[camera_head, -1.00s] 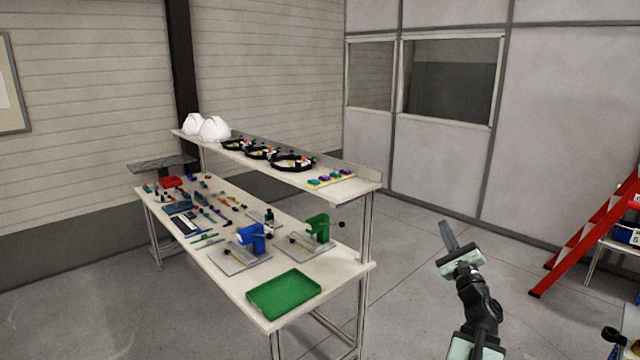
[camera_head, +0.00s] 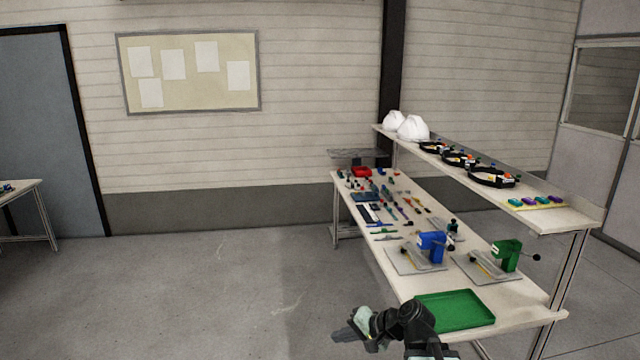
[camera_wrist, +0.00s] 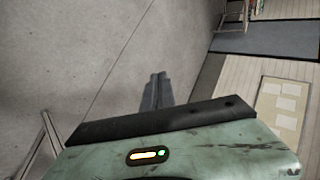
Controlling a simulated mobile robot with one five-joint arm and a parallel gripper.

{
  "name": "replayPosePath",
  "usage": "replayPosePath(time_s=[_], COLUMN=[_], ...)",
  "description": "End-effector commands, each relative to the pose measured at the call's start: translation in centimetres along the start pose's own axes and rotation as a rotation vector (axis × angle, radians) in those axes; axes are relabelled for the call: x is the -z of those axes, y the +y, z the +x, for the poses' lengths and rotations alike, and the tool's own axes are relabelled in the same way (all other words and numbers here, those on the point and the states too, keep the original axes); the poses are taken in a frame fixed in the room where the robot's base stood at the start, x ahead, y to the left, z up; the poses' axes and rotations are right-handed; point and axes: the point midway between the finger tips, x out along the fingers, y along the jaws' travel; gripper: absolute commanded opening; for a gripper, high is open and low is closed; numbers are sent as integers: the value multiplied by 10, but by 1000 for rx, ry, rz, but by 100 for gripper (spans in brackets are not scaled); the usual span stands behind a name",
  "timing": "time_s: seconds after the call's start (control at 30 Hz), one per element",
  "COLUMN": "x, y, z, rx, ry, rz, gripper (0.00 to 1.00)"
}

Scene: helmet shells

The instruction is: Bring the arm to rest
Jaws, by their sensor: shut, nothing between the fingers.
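My gripper (camera_head: 347,335) is low in the head view, over the floor to the left of the workbench's front end. My arm is folded, and the gripper points left. In the wrist view the two fingers (camera_wrist: 157,90) lie together with nothing between them, and bare floor shows beyond them. My gripper touches nothing that I can see.
The workbench (camera_head: 540,304) stands at the right with a green tray (camera_head: 455,310), a blue fixture (camera_head: 432,246), a green fixture (camera_head: 507,256) and small tools. Its upper shelf (camera_head: 560,217) holds white shells (camera_head: 412,128) and black rings (camera_head: 492,177). The floor (camera_head: 200,290) at left is clear.

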Motion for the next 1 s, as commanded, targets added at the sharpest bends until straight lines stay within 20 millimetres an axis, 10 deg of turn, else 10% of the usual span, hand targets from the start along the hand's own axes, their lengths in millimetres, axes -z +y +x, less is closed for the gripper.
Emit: replayPosePath(time_s=[0.13,0.4,1.0], x=[-44,-43,-47], y=[56,149,153], z=[15,-50,-56], rx=[-355,-814,-835], ry=[-139,-268,-307], rz=[-235,-384,-404], gripper=[0,0,0])
